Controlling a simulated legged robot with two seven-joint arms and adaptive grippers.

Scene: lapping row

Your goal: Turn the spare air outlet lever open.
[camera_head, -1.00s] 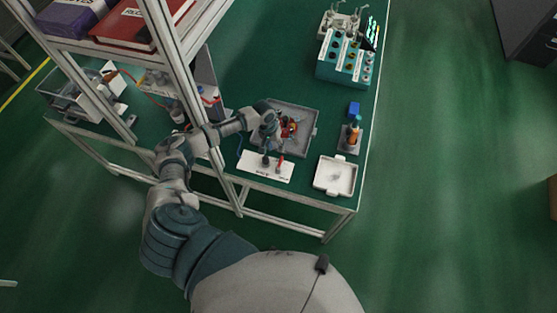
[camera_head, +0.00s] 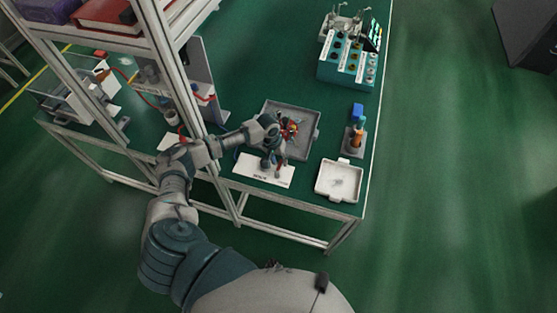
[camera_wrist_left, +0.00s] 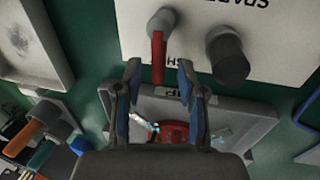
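The spare air outlet is a white plate (camera_head: 250,170) at the front of the green bench. In the left wrist view its red lever (camera_wrist_left: 158,58) points from a pale pivot towards my gripper. A dark round fitting (camera_wrist_left: 228,58) stands beside the lever on the plate (camera_wrist_left: 275,50). My left gripper (camera_wrist_left: 158,72) is open, with one fingertip on each side of the lever's free end and gaps visible. In the head view the left gripper (camera_head: 279,158) is over the plate and hides most of the lever. My right gripper is not in view.
A grey tray (camera_head: 312,137) with red and other small parts lies just behind the plate. A white tray (camera_head: 338,194) and an orange-handled tool in a stand (camera_head: 355,140) are to the right. A metal shelf post (camera_head: 178,70) rises close to my left arm.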

